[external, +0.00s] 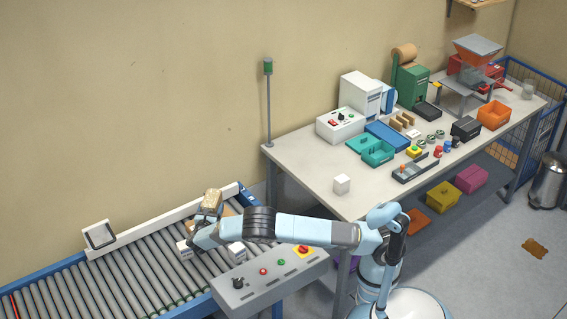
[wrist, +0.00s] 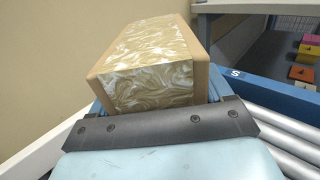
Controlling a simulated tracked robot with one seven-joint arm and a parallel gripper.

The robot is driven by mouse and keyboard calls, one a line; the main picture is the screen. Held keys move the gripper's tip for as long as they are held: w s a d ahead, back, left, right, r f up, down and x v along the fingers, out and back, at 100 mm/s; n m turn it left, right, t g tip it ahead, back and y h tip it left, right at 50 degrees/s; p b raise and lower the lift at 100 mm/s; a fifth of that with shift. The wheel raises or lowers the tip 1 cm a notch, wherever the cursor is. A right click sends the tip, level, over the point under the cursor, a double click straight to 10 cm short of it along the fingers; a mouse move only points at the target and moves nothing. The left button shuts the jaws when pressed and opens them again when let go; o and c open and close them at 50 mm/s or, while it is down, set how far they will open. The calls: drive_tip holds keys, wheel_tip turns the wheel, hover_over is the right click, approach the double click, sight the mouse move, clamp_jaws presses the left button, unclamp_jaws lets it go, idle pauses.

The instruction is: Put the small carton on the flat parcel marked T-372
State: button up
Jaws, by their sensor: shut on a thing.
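No T-372 mark is readable in either view, so I cannot tell whether this is the named parcel.
White boxes (external: 184,250) and (external: 236,249) lie on the conveyor rollers (external: 130,272) around my wrist. A grey control box (external: 268,283) stands at the conveyor's front edge. The workbench (external: 305,166) at right carries a white cube (external: 342,184), bins and machines. The left rollers are clear.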

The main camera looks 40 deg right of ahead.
drive_tip(key=shift+w+a+f, duration=0.1)
drive_tip(key=shift+w+f, duration=0.2)
drive_tip(key=shift+f, duration=1.55)
drive_tip(key=shift+f, duration=0.1)
drive_tip(key=o, duration=1.2)
drive_tip(key=shift+o, duration=0.2)
drive_tip(key=v, duration=1.2)
